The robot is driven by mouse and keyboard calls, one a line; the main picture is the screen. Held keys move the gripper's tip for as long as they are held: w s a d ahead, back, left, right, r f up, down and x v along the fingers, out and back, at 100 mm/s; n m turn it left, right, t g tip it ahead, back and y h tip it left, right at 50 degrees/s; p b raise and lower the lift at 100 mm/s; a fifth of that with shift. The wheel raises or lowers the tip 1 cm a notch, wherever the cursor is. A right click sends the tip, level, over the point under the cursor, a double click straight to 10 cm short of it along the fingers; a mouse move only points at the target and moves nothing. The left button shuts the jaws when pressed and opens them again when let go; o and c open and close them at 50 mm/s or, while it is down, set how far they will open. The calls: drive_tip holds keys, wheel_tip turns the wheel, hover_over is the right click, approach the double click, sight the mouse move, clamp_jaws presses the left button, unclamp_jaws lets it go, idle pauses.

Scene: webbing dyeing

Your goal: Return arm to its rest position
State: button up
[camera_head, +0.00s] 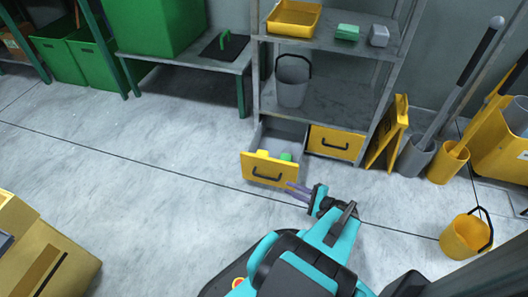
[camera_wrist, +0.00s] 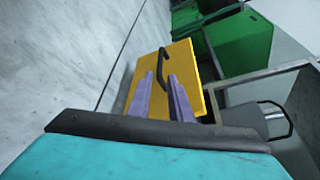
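My teal arm reaches out from the bottom of the head view. My gripper (camera_head: 295,190) has its purple fingers just to the right of the open drawer's yellow front (camera_head: 262,168). In the wrist view the two fingers (camera_wrist: 162,82) stand apart with a gap between them, and nothing is held. The yellow drawer front (camera_wrist: 184,65) lies beyond them. Its dark handle (camera_wrist: 161,68) shows partly between the fingertips; I cannot tell whether they touch it. Green and yellow items (camera_head: 285,157) show inside the pulled-out drawer.
A shut yellow drawer (camera_head: 335,143) is beside the open one, under the grey shelf (camera_head: 335,103). A yellow folding sign (camera_head: 388,137), grey and yellow bins and a yellow bucket (camera_head: 465,238) stand at right. A yellow box (camera_head: 45,245) is at lower left. The floor (camera_head: 140,165) between is clear.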

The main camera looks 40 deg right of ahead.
drive_tip(key=w+a+r+n+g+y+p, duration=0.2)
drive_tip(key=w+a+r+p, duration=0.2)
drive_tip(key=a, duration=0.3)
drive_tip(key=w+a+r+n+g+y+p, duration=0.1)
drive_tip(key=w+a+r+n+y+p, duration=0.2)
drive_tip(key=a, duration=0.5)
drive_tip(key=w+a+r+n+g+y+p, duration=0.2)
drive_tip(key=w+a+r+p, duration=0.25)
drive_tip(key=a, duration=0.25)
drive_tip(key=s+a+r+n+g+y+p, duration=0.1)
drive_tip(key=a+n+g+p, duration=0.15)
drive_tip(key=a, duration=0.25)
drive_tip(key=a+r+n+g+y+p, duration=0.1)
drive_tip(key=a+r+g+p, duration=0.15)
drive_tip(key=a, duration=0.35)
drive_tip(key=s+a+r+n+g+h+p, duration=0.4)
drive_tip(key=s+a+n+g+p, duration=0.45)
drive_tip(key=s+a+p, duration=0.35)
drive_tip(key=s+d+n+g+h+p, duration=0.2)
drive_tip(key=s+d+h, duration=0.3)
drive_tip(key=d+h, duration=0.3)
drive_tip(key=shift+s+d+f+n, duration=0.15)
drive_tip(key=shift+s+d+n, duration=0.25)
drive_tip(key=shift+d, duration=0.45)
